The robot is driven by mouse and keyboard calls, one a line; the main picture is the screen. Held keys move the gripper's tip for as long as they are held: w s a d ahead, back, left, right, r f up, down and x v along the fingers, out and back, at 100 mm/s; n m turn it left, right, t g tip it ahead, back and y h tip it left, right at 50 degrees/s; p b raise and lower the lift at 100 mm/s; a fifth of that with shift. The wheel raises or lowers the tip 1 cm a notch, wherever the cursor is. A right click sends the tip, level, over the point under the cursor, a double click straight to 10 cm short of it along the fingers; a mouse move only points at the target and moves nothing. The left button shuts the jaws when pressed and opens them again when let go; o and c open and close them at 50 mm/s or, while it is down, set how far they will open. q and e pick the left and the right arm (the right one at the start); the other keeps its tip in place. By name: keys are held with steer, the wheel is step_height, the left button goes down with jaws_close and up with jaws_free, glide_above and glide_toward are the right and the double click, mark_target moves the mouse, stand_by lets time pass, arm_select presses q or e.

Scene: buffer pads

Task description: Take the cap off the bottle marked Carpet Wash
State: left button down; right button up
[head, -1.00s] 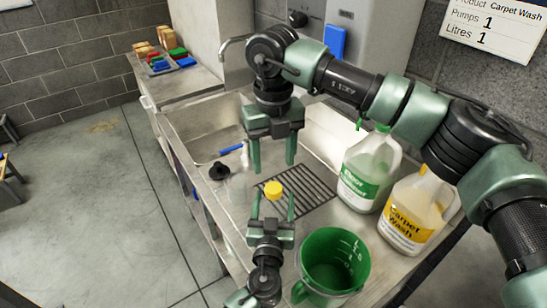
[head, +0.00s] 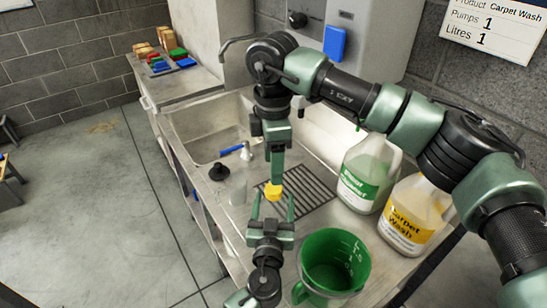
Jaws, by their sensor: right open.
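The Carpet Wash bottle (head: 412,219), with a yellow label, stands upright at the right of the counter; my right arm hides its top. A small yellow cap-like piece (head: 270,193) shows near the drain grid, in line with the tips of both grippers; I cannot tell its exact height or whether it is a bottle cap. My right gripper (head: 277,175) points down, open and seen edge-on, with its fingertips overlapping the yellow piece. My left gripper (head: 272,207) comes up from below, its fingers apart on either side of the yellow piece with visible gaps.
A green-labelled bottle (head: 366,180) stands left of the Carpet Wash. A green measuring jug (head: 332,262) stands in front. A sink (head: 208,130), a drain grid (head: 312,190), a black funnel-like piece (head: 219,172) and a clear cup (head: 238,190) are nearby. A wall sign (head: 495,22) reads Carpet Wash.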

mark_target(274, 188)
step_height(274, 188, down, 7)
stand_by(0.3)
steer(key=shift+c, duration=0.3)
